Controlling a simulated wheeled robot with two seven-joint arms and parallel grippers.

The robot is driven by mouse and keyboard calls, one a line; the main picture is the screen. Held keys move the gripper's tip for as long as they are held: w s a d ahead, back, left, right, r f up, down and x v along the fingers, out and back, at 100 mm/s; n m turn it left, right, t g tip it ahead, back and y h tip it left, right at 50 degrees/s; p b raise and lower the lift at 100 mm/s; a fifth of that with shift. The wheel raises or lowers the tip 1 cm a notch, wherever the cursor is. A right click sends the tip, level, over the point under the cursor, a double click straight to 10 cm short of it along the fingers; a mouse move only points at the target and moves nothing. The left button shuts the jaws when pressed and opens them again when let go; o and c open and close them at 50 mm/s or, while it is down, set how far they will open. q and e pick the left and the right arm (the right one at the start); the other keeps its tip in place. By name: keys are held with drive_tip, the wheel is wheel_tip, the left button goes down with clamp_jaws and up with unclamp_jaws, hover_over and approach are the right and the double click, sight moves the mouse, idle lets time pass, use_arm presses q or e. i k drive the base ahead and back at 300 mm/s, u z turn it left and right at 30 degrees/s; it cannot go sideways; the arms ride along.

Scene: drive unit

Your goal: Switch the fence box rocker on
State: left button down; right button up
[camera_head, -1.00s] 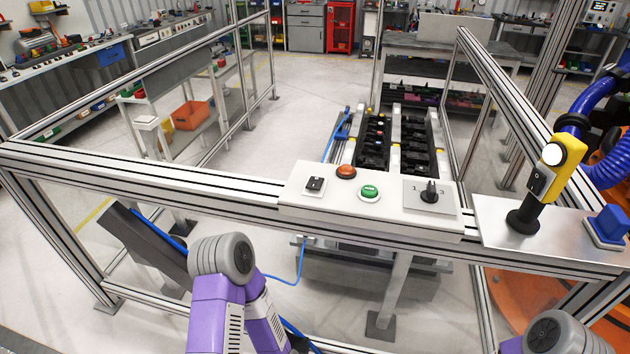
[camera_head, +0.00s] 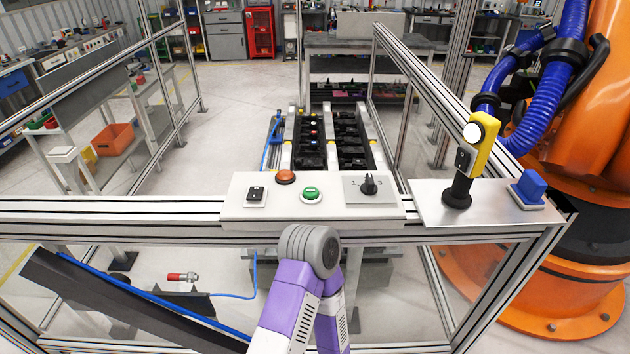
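The white fence box (camera_head: 235,212) sits on top of the fence rail in the middle of the head view. Its black rocker (camera_head: 255,194) is on a pale plate at the left end of the box; it is too small to tell which side is pressed. Beside it are an orange mushroom button (camera_head: 286,177), a green button (camera_head: 311,194) and a black rotary selector (camera_head: 369,185). A purple arm of mine with a grey joint stands below the box, on the near side of the fence. Neither gripper shows.
The fence rail (camera_head: 110,208) runs across the view. A metal shelf (camera_head: 410,205) on the right carries a yellow handheld device (camera_head: 482,145) and a blue block (camera_head: 531,185). A large orange robot (camera_head: 590,150) stands behind it. A rack of black parts (camera_head: 350,140) lies beyond the fence.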

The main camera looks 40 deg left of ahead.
sight(255, 193)
drive_tip(key=z, duration=0.15)
drive_tip(key=k, duration=0.15)
drive_tip(key=u, duration=0.9)
